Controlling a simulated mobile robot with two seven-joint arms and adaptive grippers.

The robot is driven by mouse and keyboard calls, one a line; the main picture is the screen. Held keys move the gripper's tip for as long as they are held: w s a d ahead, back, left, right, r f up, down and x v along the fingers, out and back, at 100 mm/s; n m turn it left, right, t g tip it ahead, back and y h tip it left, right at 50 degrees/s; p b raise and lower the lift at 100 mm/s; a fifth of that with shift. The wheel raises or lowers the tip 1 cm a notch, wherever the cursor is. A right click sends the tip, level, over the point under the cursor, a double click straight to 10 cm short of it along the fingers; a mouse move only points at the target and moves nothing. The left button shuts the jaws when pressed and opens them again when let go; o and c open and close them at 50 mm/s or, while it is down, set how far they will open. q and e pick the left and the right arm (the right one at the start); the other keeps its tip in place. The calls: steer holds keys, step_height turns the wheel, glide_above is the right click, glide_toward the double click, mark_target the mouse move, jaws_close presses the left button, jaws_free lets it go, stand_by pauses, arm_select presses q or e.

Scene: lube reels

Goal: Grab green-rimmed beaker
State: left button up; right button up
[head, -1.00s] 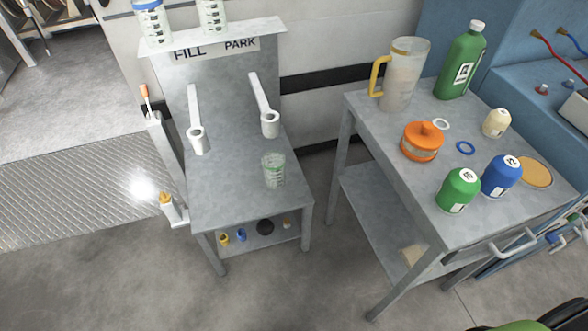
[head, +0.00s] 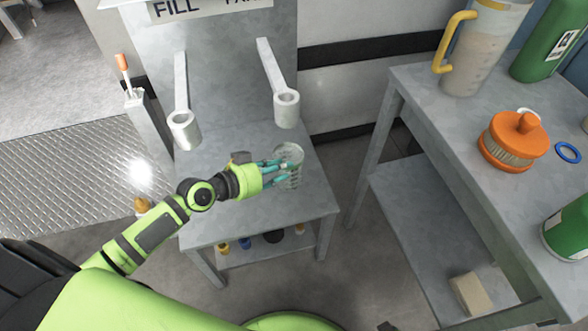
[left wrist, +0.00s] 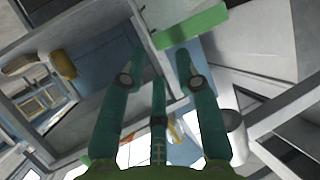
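The green-rimmed beaker (head: 292,156) is clear and stands upright on the metal bench, right of its middle. My left gripper (head: 286,168) reaches in from the left at the beaker, its teal fingers overlapping the glass. In the left wrist view the fingers (left wrist: 160,62) are spread apart, with a green band (left wrist: 192,25) just past their tips; I cannot tell if it is the beaker's rim. Contact with the glass is not clear. My right gripper is not in view.
The bench (head: 232,222) has two upright arms with rings, the left ring (head: 184,130) and the right ring (head: 286,108), behind the beaker.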

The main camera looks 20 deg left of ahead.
mark_target(289, 169)
arm_select(q)
steer(key=x, duration=0.5)
steer(key=shift+a, duration=0.1)
jaws_close()
